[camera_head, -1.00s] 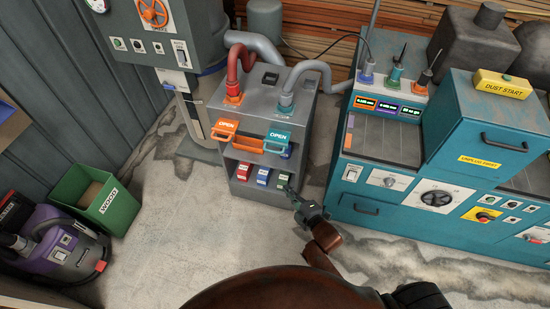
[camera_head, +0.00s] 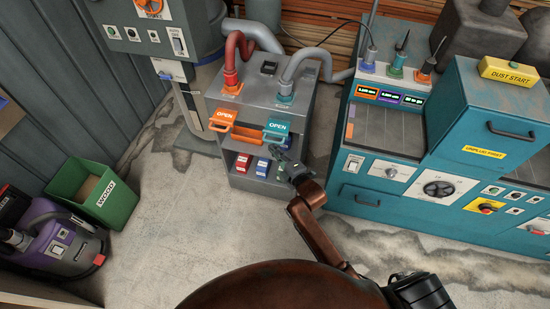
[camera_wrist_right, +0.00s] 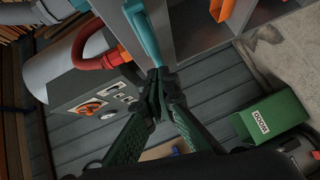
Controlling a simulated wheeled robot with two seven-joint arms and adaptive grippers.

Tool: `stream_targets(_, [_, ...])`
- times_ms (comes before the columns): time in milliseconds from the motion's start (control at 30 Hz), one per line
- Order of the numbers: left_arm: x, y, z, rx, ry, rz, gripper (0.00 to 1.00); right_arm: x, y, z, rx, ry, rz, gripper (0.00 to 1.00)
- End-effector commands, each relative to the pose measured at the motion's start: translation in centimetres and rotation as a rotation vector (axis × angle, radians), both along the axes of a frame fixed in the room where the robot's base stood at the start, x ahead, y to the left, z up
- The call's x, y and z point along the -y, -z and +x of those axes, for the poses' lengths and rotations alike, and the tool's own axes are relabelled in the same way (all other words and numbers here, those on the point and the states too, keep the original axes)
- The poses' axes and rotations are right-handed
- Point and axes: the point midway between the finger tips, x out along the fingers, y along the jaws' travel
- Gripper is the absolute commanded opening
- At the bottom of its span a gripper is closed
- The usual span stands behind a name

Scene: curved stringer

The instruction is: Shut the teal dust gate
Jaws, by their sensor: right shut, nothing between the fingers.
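The teal dust gate (camera_head: 277,129) sticks out of the front of the grey cabinet (camera_head: 262,98), right of the orange gate (camera_head: 222,119), with OPEN showing on its plate. In the right wrist view a long teal part of the gate (camera_wrist_right: 145,35) reaches down to my fingertips. My right gripper (camera_head: 276,155) is shut and empty, just below the teal gate. Its fingertips (camera_wrist_right: 157,75) are at the end of the teal part; I cannot tell whether they touch. My left gripper is not in view.
Red and blue boxes (camera_head: 262,167) sit on the cabinet's lower shelf beside my right gripper. A red hose (camera_head: 233,60) and a grey hose (camera_head: 300,68) rise from the cabinet top. A teal machine (camera_head: 400,190) stands close on the right.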

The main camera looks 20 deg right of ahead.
Motion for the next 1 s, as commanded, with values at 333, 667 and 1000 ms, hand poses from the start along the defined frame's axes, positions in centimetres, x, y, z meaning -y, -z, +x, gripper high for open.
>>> stream_targets(333, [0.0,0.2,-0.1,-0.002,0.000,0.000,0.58,0.7,0.2,0.9,0.000,0.001,0.001,0.00])
stream_targets(667, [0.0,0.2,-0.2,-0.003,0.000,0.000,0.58,1.8,0.2,2.8,0.003,-0.002,-0.006,0.00])
stream_targets(1000, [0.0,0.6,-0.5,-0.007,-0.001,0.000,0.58,5.0,0.2,7.4,0.001,0.000,-0.001,0.00])
